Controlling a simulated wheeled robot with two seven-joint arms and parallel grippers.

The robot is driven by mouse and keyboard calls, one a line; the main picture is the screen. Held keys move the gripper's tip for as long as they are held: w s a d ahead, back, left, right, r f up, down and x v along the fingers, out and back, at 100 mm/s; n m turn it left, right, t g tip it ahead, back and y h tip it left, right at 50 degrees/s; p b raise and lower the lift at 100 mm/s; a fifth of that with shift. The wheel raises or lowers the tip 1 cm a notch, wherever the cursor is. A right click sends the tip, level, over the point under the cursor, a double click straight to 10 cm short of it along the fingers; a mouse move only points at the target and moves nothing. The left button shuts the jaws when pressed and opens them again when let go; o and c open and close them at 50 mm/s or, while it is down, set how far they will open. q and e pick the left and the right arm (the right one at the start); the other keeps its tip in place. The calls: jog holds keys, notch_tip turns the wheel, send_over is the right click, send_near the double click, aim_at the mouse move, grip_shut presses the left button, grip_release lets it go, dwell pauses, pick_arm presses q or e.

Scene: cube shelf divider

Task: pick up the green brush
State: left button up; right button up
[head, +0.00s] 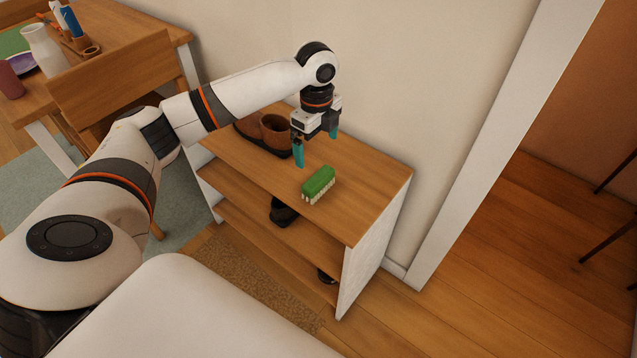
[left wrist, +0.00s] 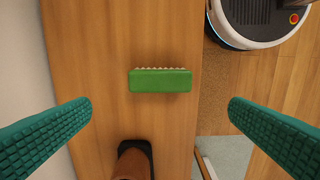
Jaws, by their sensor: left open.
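The green brush (head: 319,182) with pale bristles lies on the wooden top of a low shelf unit (head: 370,190), near its front edge. My left gripper (head: 317,146) is above the shelf top, pointing down, up and to the left of the brush in the head view. Its teal fingers are apart with nothing between them. In the left wrist view the brush (left wrist: 160,81) lies ahead of and between the spread fingers (left wrist: 160,108), not touched by either. My right gripper is in neither view.
Dark items sit on the lower shelves. A wall runs along the shelf's back. A table (head: 120,40) with vases stands at upper left. The shelf top right of the brush is clear.

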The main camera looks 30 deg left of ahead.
pick_arm(q)
jog(key=b, duration=0.1)
send_over(317, 176)
notch_tip(317, 176, down, 6)
jog(key=shift+a+r, duration=0.1)
jog(key=shift+r, duration=0.15)
jog(key=shift+f+b, duration=0.65)
jog(key=shift+f, duration=2.55)
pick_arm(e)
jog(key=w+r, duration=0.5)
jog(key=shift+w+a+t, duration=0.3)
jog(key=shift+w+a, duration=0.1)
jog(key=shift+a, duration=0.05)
pick_arm(q)
jog(key=c, duration=0.8)
jog(key=shift+r, duration=0.3)
notch_tip(317, 176, up, 10)
jog(key=shift+f+p, duration=0.2)
jog(key=shift+p, duration=0.75)
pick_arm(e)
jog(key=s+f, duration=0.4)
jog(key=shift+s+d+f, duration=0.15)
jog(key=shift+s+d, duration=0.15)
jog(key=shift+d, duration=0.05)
